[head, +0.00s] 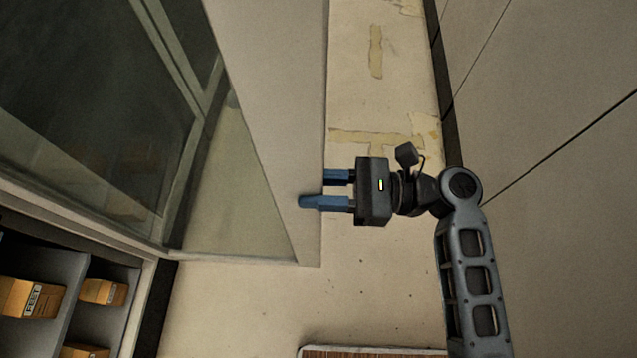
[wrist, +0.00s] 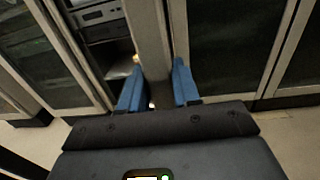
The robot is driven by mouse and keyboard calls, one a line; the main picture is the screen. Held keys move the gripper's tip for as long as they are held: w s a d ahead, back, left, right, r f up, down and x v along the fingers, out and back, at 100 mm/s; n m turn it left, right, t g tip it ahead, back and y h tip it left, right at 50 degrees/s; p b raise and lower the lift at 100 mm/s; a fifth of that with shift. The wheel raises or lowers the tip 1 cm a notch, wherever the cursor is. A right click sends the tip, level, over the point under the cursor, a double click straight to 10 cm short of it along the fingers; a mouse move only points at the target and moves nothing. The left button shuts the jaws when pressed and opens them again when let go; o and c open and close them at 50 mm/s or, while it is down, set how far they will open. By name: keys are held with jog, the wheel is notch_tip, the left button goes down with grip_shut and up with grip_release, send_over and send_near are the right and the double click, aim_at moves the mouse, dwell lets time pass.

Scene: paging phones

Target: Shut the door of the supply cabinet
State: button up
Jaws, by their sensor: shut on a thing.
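The cabinet door (head: 285,125) stands open, its pale frame running down the middle of the head view. My gripper (head: 314,189) is at the door's free edge, with one blue finger in front of the frame and the other partly hidden behind it. In the wrist view the pale door edge (wrist: 150,40) runs between the two blue fingers (wrist: 157,88), which are shut on it. The open supply cabinet (head: 60,262) shows at the lower left, with dark shelves and several orange-brown boxes (head: 30,298) inside.
Glass-fronted panels (head: 90,110) fill the upper left. A plain wall (head: 560,190) stands close on the right.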

jog(key=shift+c, duration=1.2)
jog(key=s+m+t+p, duration=0.1)
jog(key=s+t+p, duration=0.1)
jog(key=s+p, duration=0.2)
jog(key=shift+s+a+p, duration=0.2)
jog(key=shift+s+p, duration=0.2)
jog(key=shift+s, duration=0.85)
jog(key=s+a+m+t, duration=0.1)
jog(key=s+t, duration=0.1)
jog(key=s, duration=0.4)
jog(key=shift+s+m, duration=0.2)
jog(key=shift+m, duration=0.1)
